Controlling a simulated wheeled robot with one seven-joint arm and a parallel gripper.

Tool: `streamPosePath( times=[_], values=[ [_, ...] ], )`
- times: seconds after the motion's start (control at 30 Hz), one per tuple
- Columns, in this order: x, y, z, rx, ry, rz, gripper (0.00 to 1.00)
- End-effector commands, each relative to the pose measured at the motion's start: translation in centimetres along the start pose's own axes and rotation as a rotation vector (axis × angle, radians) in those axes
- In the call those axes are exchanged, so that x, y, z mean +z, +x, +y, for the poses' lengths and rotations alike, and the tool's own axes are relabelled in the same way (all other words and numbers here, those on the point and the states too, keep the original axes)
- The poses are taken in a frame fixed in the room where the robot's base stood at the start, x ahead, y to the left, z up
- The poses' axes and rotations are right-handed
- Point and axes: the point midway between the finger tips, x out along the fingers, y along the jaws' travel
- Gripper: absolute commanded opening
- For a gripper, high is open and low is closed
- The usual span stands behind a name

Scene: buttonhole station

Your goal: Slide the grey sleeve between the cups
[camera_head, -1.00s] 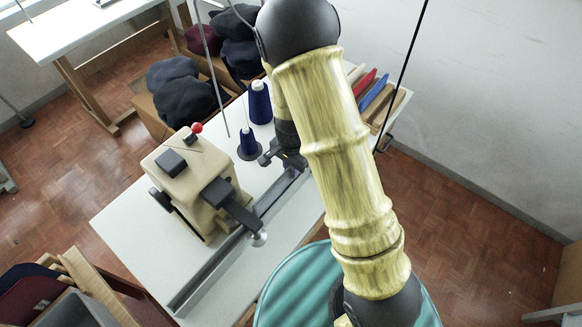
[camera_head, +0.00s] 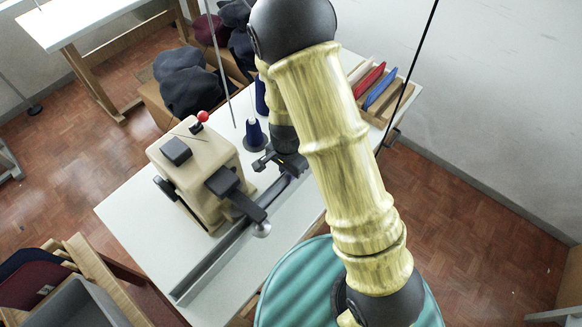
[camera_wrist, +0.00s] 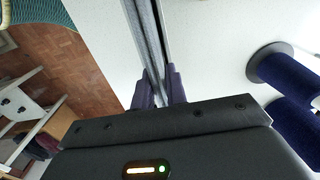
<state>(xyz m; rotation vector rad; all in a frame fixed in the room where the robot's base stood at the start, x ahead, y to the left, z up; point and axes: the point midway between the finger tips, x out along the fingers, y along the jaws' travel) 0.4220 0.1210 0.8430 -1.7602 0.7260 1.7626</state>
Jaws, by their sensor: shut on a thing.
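A long narrow grey strip, which I take for the grey sleeve (camera_head: 215,262), runs diagonally along the white table beside the beige machine (camera_head: 196,170). The machine's dark arm (camera_head: 236,196) reaches over it and ends in a silver round cup (camera_head: 261,230). A second cup cannot be made out. My gripper (camera_head: 280,163) is at the strip's far end, partly hidden by my arm. In the wrist view its two dark fingers (camera_wrist: 160,88) stand close on either side of the grey strip (camera_wrist: 150,40), which has a dark lengthwise gap. My gripper is shut on it.
Blue thread spools (camera_head: 254,135) stand just behind the gripper; they also show in the wrist view (camera_wrist: 283,70). A wooden tray (camera_head: 396,100) with coloured pieces is at the table's far right. A teal round surface (camera_head: 292,290) is in front. Dark caps (camera_head: 190,85) lie in a box behind.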

Motion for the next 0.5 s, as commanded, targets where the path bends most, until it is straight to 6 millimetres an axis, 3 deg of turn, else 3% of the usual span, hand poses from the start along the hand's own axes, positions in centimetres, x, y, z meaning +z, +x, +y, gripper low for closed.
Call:
streamPosePath(
  times=[0.5],
  values=[
    [1.7,0.0,0.0,0.0,-0.001,0.0,0.0]
  ],
)
